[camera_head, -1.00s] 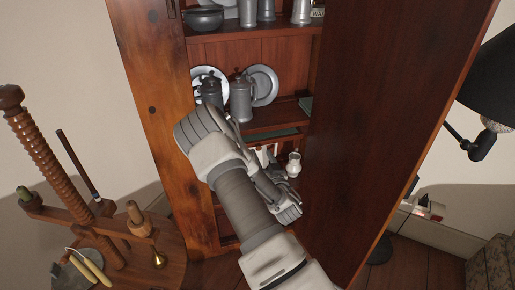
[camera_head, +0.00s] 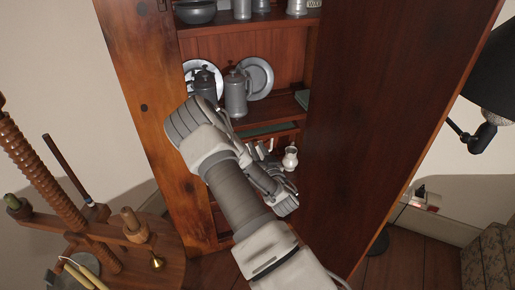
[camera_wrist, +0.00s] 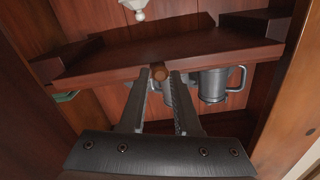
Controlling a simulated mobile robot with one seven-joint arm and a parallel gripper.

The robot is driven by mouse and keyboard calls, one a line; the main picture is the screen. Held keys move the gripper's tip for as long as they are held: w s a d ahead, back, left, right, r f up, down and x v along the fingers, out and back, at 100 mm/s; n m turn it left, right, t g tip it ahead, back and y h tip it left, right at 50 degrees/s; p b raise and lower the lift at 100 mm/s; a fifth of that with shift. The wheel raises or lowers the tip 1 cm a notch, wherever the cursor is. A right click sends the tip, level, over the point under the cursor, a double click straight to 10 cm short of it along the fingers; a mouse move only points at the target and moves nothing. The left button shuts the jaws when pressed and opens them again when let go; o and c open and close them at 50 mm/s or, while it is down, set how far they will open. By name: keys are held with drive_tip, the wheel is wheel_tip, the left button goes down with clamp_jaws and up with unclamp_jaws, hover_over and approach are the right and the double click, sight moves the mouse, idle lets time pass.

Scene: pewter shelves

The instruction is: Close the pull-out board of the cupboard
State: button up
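The reddish-brown cupboard (camera_head: 150,110) stands open-fronted before me. In the wrist view, which looks upside down, a flat dark brown board (camera_wrist: 180,48) spans the cupboard, with a small round wooden knob (camera_wrist: 160,73) at its edge. My gripper (camera_wrist: 159,76) points at this edge with its two fingers apart. The knob shows between the fingertips; I cannot tell whether either finger touches it. In the head view my arm covers part of the lower opening, and the fingertips cannot be made out. How far the board sticks out is unclear there.
Pewter tankards (camera_head: 236,94) and plates stand on the shelf above. A small white jug (camera_head: 290,158) stands lower, right of my arm. The tall cupboard side (camera_head: 375,130) bounds the right.

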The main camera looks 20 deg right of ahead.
clamp_jaws()
idle(1.1)
